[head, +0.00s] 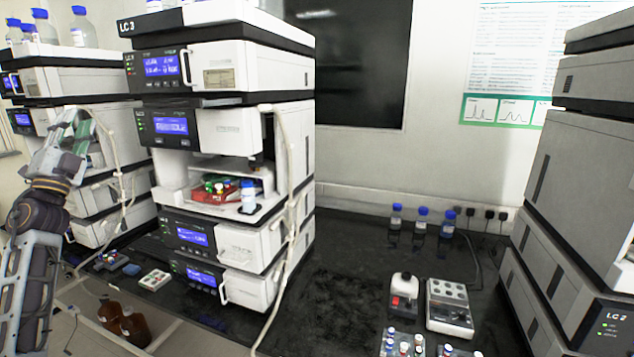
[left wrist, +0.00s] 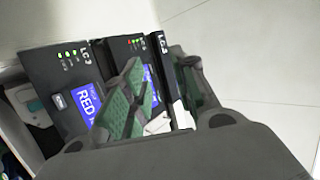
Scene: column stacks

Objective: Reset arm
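My left arm comes in from the left edge of the head view. My left gripper (head: 78,130) is raised there in front of the left column stack (head: 98,85). In the left wrist view, the gripper's two green-padded fingers (left wrist: 162,92) stand apart, with nothing held between them. Behind them are dark instrument panels (left wrist: 75,75) with lit blue screens and LC labels. My right arm and gripper are not in view.
The LC 3 stack (head: 230,130) stands in the middle, its open bay holding a red tray (head: 215,192) and a white bottle (head: 249,197). Another stack (head: 590,160) is at right. Blue-capped bottles (head: 421,222), small devices and vial racks (head: 402,343) stand on the dark bench (head: 335,290), which is clear at centre.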

